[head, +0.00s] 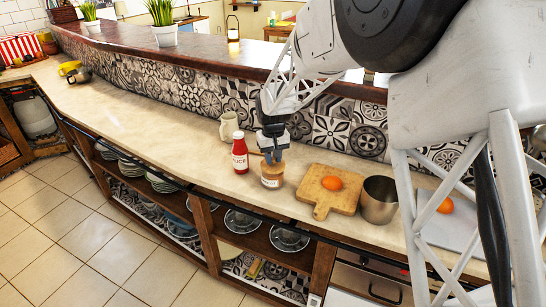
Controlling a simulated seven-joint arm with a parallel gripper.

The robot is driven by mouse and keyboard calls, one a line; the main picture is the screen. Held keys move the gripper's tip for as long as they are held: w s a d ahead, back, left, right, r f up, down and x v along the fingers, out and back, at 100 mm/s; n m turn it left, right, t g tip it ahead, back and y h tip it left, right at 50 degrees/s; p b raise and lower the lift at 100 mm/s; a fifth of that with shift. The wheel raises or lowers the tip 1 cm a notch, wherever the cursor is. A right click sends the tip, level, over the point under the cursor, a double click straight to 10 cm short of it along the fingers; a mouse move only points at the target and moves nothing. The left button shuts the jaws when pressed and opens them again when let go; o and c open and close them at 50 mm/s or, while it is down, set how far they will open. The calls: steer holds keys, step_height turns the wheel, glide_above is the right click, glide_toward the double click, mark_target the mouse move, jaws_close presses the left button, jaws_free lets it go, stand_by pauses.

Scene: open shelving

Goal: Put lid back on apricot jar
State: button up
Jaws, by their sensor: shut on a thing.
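The apricot jar (271,177), a small glass jar with orange-brown contents and a pale label, stands upright on the counter just left of the cutting board. My gripper (272,157) points down directly above the jar, its fingertips at the jar's top. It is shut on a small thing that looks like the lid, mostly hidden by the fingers. I cannot tell from this view whether the lid touches the jar's rim or is slightly above it.
A red sauce bottle (240,153) stands close left of the jar, with a cream mug (229,127) behind it. A wooden cutting board (318,202) with an orange fruit (332,183) and a metal cup (379,202) are to the right. The counter (150,120) farther left is mostly clear.

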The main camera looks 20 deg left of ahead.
steer(key=o, duration=1.5)
steer(key=shift+c, duration=0.2)
steer(key=shift+r, duration=0.1)
steer(key=shift+r, duration=3.4)
steer(key=shift+c, duration=0.3)
jaws_close()
